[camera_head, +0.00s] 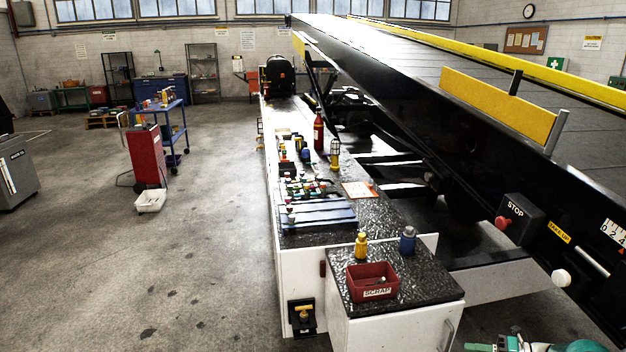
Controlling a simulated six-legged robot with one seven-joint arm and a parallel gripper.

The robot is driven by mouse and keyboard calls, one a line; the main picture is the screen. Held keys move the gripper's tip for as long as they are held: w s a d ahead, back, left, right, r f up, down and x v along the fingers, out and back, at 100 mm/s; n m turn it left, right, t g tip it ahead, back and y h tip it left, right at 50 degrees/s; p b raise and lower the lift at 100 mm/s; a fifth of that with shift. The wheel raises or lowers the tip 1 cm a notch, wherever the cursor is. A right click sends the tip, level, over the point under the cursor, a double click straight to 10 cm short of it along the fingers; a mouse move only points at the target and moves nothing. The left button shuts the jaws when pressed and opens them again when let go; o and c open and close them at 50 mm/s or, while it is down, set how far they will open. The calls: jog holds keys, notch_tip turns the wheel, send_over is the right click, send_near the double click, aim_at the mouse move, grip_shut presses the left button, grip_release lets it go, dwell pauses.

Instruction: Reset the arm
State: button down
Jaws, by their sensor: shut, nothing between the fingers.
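My gripper (487,347) shows at the bottom edge, right of centre, partly cut off by the frame. It is shut and nothing shows in it. A teal rounded part of my arm (580,346) shows to its right, also cut off. The gripper appears low in front of the belt loader (470,170), to the right of the white cabinet (395,325), and apart from the objects on the counter.
A red scrap bin (372,290), a yellow bottle (361,246) and a blue-grey bottle (407,240) stand on the dark counter (425,285). A red stop button (502,223) and a white knob (561,278) stick out from the loader's side. Open floor (200,260) lies left.

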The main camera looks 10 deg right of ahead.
jog(key=w+a+r+n+g+h, duration=0.2)
jog(key=w+a+r+n+g, duration=0.3)
jog(key=a+r+n, duration=0.55)
jog(key=s+a+r+n+g+h, duration=0.2)
jog(key=a+r+n, duration=0.3)
jog(key=a+r, duration=0.25)
jog(key=s+a+r+n+g+h, duration=0.1)
jog(key=a+r+n+h, duration=0.25)
jog(key=a+r, duration=0.4)
jog(key=s+a+r+n+t+h, duration=0.2)
jog(key=s+a+r+n, duration=0.1)
jog(key=s+a+n, duration=0.5)
jog(key=s+a+r+n+t+h, duration=0.2)
jog(key=s+a+n, duration=0.6)
jog(key=s+n, duration=0.4)
notch_tip(320, 180, up, 2)
jog(key=shift+s+a+r+n+h, duration=0.1)
jog(key=shift+s+a+n+h, duration=0.15)
jog(key=shift+n+h, duration=0.45)
